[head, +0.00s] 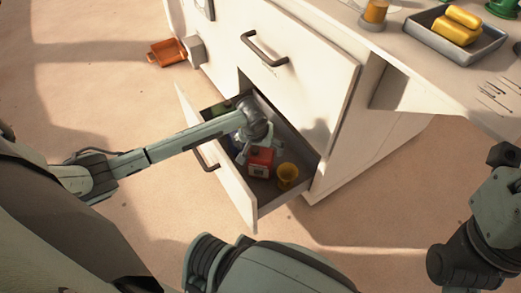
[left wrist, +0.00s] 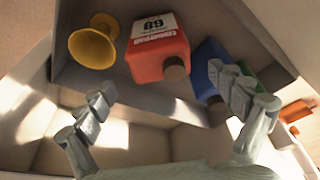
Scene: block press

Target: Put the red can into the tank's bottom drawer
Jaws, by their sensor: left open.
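The red can (head: 260,161), with a white label and a dark cap, is inside the open bottom drawer (head: 243,206). It also shows in the left wrist view (left wrist: 160,60), beside the yellow cup and apart from the fingers. My left gripper (left wrist: 170,100) is open and empty, with its fingers spread on either side below the can in that view. In the head view my left gripper (head: 258,143) is over the drawer, just behind the can, and its fingertips are partly hidden by the wrist. My right arm is at the right edge; its gripper is not seen.
A blue thing (left wrist: 207,68) and a green thing lie behind. An orange tray (head: 167,52) is on the floor. A grey tray (head: 482,50) with yellow pieces is on the counter. The floor right of the drawer is clear.

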